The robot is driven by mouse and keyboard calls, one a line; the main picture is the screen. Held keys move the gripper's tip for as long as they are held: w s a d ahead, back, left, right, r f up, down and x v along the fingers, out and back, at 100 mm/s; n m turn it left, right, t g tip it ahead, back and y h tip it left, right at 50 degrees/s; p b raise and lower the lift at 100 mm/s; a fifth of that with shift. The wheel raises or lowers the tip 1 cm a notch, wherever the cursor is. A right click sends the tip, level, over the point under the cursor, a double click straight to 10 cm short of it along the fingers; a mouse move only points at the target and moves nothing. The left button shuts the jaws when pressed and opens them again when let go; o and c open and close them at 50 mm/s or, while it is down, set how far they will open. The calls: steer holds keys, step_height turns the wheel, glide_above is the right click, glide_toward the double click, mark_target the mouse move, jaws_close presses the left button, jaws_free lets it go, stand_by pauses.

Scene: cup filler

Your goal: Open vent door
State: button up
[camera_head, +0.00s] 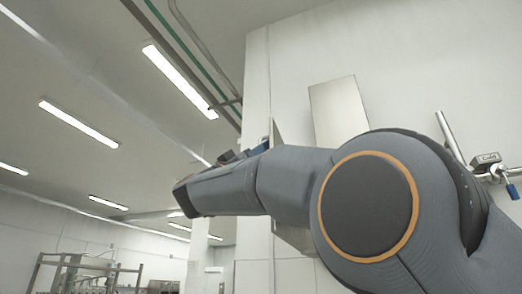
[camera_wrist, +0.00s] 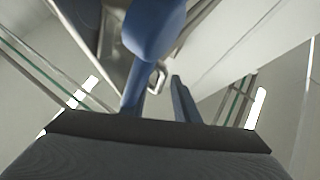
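In the wrist view, my gripper (camera_wrist: 158,86) shows blue fingers with a clear gap between them. A small metal loop handle (camera_wrist: 158,74) appears between and just beyond the fingertips; I cannot tell whether it touches them. A metal surface (camera_wrist: 112,50) lies behind it on the left, partly hidden by a finger. In the head view, my arm reaches left, and the gripper end (camera_head: 262,148) is mostly hidden behind it. A thin metal panel edge (camera_head: 277,134) stands out from the wall corner near it; it may be the vent door, but this is unclear.
A flat metal panel (camera_head: 338,112) is on the pale wall (camera_head: 290,75) above my arm. A pipe with a blue valve handle (camera_head: 512,191) is at the right. Ceiling lights (camera_head: 180,80) and overhead pipes (camera_head: 190,50) are at the upper left. Metal equipment (camera_head: 75,272) stands far left.

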steer(key=b+v, duration=0.4)
steer(key=v, duration=0.3)
steer(key=shift+s+a+f, duration=0.15)
steer(key=shift+a+f, duration=0.05)
steer(key=shift+f, duration=0.05)
stand_by(0.5)
